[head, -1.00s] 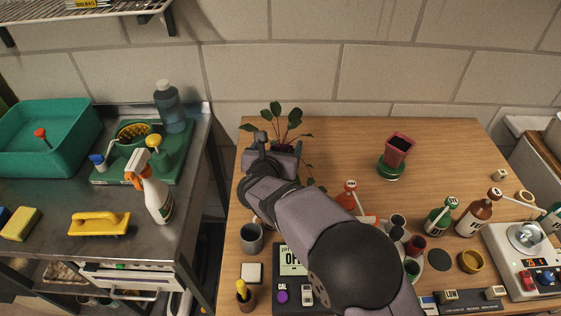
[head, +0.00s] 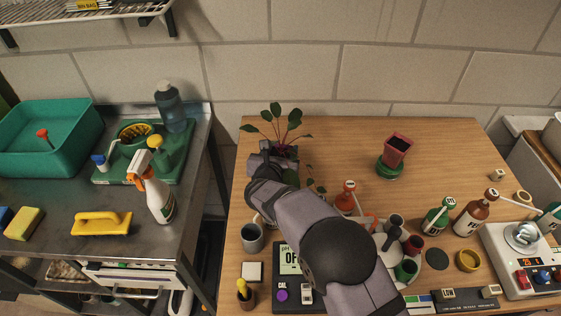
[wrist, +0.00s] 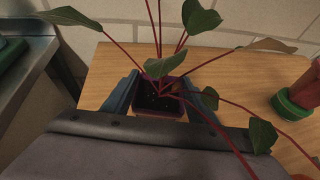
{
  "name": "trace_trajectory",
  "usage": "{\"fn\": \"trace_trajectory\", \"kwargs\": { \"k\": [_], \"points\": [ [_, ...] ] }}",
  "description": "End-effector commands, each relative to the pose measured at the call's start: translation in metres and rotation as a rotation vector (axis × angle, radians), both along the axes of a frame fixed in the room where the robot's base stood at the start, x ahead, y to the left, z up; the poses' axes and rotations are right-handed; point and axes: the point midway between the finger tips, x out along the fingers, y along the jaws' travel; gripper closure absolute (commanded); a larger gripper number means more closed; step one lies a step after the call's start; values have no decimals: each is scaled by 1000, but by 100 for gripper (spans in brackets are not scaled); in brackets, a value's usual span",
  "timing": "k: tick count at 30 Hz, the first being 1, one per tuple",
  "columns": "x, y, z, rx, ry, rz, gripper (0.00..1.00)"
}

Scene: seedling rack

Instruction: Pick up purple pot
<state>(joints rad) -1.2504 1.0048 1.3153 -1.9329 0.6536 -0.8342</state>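The purple pot (wrist: 160,108) stands upright on the wooden table and holds dark soil and a plant with red stems and green leaves. In the head view only a little of the pot (head: 288,151) shows beyond my gripper (head: 270,154). In the wrist view my gripper (wrist: 159,97) has its two blue-grey fingers spread, one on the left and one on the right of the pot. The fingers look very near its sides; I cannot make out a firm grip. The lower part of the pot is hidden by my gripper body.
A red pot on a green base (head: 391,163) stands to the right. An orange bottle (head: 346,196), a grey cup (head: 252,238) and a round tray of small pots are near my arm. The wall is behind; the table between plant and red pot is mostly clear.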

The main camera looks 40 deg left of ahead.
Motion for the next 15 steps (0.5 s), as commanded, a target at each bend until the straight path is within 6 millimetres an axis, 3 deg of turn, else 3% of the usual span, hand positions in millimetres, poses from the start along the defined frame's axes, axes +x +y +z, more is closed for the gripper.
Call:
{"fn": "trace_trajectory", "kwargs": {
  "k": [1,3,15],
  "points": [
    [0,0,0,0,0,0,60],
    [0,0,0,0,0,0,75],
    [0,1,10,5,-3,0,75]
  ]
}}
